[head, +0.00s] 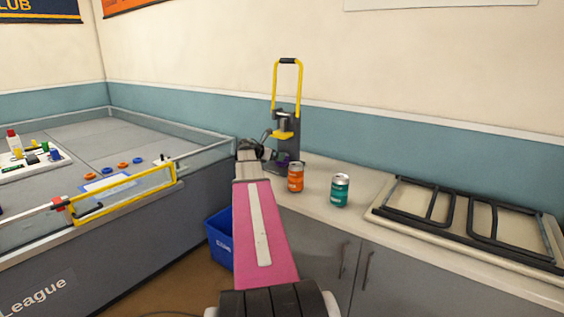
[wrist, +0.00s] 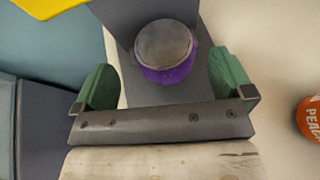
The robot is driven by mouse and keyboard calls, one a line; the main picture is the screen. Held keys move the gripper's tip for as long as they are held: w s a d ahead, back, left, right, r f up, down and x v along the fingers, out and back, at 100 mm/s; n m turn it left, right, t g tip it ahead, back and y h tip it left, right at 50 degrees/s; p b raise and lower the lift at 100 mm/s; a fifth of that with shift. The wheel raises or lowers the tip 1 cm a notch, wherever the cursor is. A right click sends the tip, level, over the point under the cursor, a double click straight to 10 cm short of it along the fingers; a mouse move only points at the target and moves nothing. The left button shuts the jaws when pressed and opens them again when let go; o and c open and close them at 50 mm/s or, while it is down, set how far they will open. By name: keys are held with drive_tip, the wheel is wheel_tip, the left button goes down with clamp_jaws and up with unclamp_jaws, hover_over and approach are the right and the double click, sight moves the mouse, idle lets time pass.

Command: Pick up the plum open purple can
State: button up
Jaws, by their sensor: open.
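The purple can (wrist: 170,73) shows in the wrist view from above, with a grey round top. It stands on the grey base of a press-like device with a yellow handle (head: 289,66). In the head view only a small dark purple patch of the can (head: 283,158) shows beside my gripper. My gripper (wrist: 164,80) is open, with its green pads left and right of the can and a gap on each side. I cannot tell whether the can's top is open.
An orange can (head: 296,179) and a teal can (head: 340,190) stand on the counter right of my arm. A black frame on a board (head: 385,205) lies farther right. A walled field table (head: 75,150) is at left, and a blue bin (head: 218,240) stands below.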

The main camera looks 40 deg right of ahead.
drive_tip(key=x, duration=0.3)
drive_tip(key=shift+s+d+f, duration=0.1)
drive_tip(key=shift+d+f, duration=0.1)
drive_tip(key=shift+d, duration=0.05)
drive_tip(key=shift+c, duration=0.4)
drive_tip(key=c, duration=1)
drive_tip(key=shift+r, duration=0.1)
